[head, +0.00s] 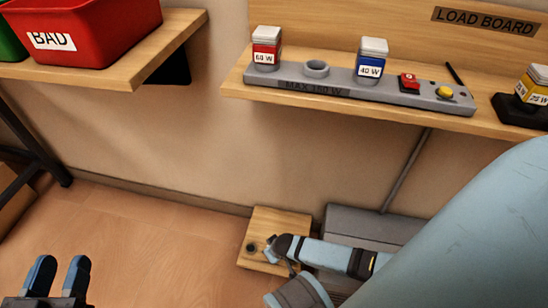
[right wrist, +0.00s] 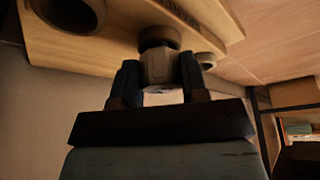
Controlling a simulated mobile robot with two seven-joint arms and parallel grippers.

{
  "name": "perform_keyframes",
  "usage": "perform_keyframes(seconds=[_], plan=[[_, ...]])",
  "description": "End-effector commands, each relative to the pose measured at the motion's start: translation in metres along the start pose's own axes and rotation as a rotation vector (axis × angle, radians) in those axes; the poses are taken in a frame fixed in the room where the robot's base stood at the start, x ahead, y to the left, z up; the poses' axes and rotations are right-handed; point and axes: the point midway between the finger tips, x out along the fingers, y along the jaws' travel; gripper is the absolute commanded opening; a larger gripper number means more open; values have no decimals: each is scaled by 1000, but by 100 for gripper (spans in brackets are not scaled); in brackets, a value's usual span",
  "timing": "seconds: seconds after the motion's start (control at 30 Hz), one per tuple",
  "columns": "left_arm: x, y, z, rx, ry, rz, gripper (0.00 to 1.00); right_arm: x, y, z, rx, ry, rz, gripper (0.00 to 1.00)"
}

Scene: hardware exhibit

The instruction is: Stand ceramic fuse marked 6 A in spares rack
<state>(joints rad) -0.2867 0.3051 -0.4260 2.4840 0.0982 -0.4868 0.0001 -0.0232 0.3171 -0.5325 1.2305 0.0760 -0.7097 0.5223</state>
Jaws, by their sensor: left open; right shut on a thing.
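My right gripper (right wrist: 160,78) is shut on a pale ceramic fuse (right wrist: 158,68) with a dark end cap. The cap end points at the wooden rack (right wrist: 110,40) and overlaps it in the right wrist view; I cannot tell whether it touches or is seated. Dark round sockets show on either side of the fuse. In the head view the rack (head: 262,222) is low by the wall, with the right gripper (head: 278,248) over it; the fuse cannot be made out there. The fuse's marking is not readable. My left gripper (head: 60,270) is open and empty at the lower left.
A shelf carries a grey strip (head: 300,83) with a red 60 W block (head: 266,45), a blue 40 W block (head: 372,60) and an empty ring. A red bin (head: 90,25) marked BAD stands on the left shelf. A grey box (head: 370,228) is beside the rack. Floor at left is clear.

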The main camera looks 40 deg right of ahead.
Motion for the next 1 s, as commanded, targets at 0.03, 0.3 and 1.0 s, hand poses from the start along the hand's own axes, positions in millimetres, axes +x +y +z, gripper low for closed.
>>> perform_keyframes(seconds=[0.03,0.3,1.0], plan=[[0,0,0,0,0,0,43,0,0,0,0,0,0,18],[0,0,0,0,0,0,43,0,0,0,0,0,0,18],[0,0,1,0,0,0,43,5,0,2,1,0,0,61]])
